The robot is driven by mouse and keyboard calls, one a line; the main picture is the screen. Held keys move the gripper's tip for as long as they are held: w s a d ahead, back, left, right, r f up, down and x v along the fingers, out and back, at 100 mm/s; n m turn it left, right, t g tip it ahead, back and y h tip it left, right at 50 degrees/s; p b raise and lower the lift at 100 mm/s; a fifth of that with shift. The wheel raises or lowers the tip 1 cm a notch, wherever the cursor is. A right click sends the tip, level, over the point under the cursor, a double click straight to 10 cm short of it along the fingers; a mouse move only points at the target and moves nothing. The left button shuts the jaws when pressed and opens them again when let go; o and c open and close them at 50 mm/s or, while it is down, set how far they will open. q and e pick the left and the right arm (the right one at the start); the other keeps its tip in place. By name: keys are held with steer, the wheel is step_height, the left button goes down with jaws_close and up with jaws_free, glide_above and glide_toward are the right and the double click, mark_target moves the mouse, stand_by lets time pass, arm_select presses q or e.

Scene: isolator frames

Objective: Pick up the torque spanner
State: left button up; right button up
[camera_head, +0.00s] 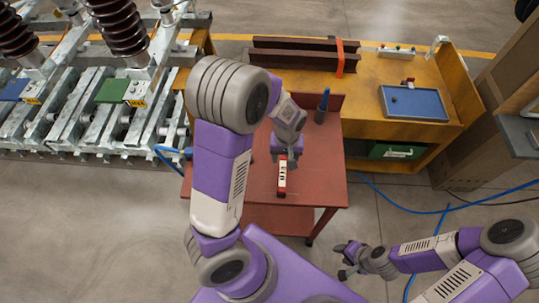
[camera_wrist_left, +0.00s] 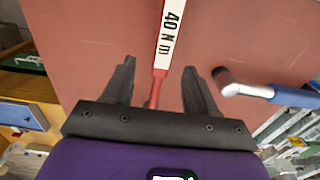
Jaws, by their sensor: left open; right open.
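The torque spanner, a red bar with a white "40 N m" label (camera_head: 282,177), lies on the red table (camera_head: 318,180). In the left wrist view the spanner (camera_wrist_left: 168,40) runs between the fingers of my left gripper (camera_wrist_left: 160,66). My left gripper (camera_head: 284,157) is open above its far end, with a finger on either side; I cannot tell whether they touch it. The gripper hides part of the spanner in the head view. My right gripper (camera_head: 342,261) is open and empty, low beyond the table's front right corner.
A blue-handled tool with a metal head (camera_wrist_left: 270,93) lies beside the spanner. A dark blue upright item (camera_head: 323,105) stands at the table's back. An orange bench (camera_head: 375,85) with a blue tray (camera_head: 413,102) is behind. Blue cables (camera_head: 420,208) cross the floor at right.

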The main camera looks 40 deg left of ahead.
mark_target(283, 165)
arm_select(q)
steer(key=f, duration=0.2)
steer(key=f+b, duration=0.1)
steer(key=f, duration=0.1)
steer(key=f+b, duration=0.1)
steer(key=f, duration=0.2)
steer(key=shift+a, duration=0.25)
jaws_close()
